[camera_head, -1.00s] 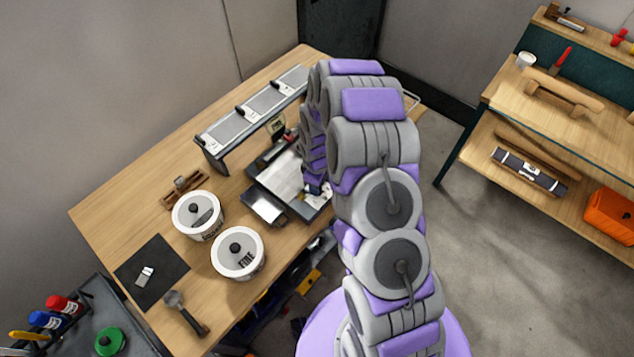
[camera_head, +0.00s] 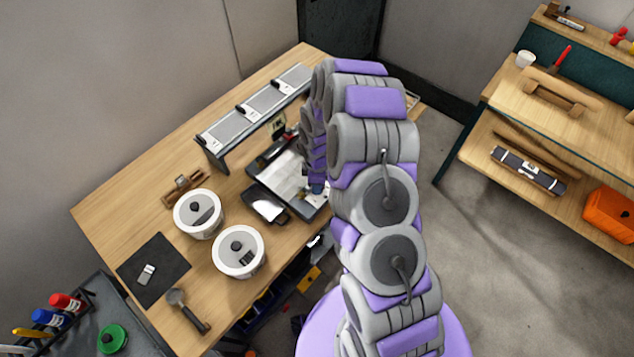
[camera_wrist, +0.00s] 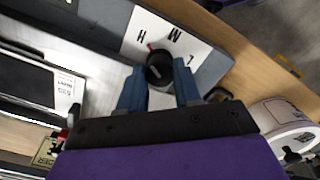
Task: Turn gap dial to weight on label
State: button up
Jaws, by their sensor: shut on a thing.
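In the wrist view a round black dial (camera_wrist: 160,72) sits on a white plate (camera_wrist: 150,28) marked H, M and L. A small red mark at the dial's edge points between H and M, nearer H. My gripper (camera_wrist: 160,80) has its blue fingers closed on the dial, one on each side. A white label (camera_wrist: 68,94) with small dark print lies at the left; I cannot read it surely. In the head view the grey machine (camera_head: 296,183) stands on the bench, and my arm hides its right part, the dial and most of my gripper.
Two white lidded tubs (camera_head: 238,252) stand left of the machine. A long grey rack (camera_head: 245,112) stands behind it. A dark mat (camera_head: 150,270) and a scoop (camera_head: 187,310) lie at the front left. A yellow card (camera_wrist: 45,152) shows in the wrist view.

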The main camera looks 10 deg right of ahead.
jog(key=shift+w+r, duration=0.1)
jog(key=shift+w, duration=0.1)
jog(key=o, duration=1)
jog(key=shift+s, duration=0.1)
jog(key=shift+o, duration=0.2)
notch_tip(320, 180, up, 17)
jog(key=shift+p, duration=0.4)
jog(key=shift+r, duration=0.1)
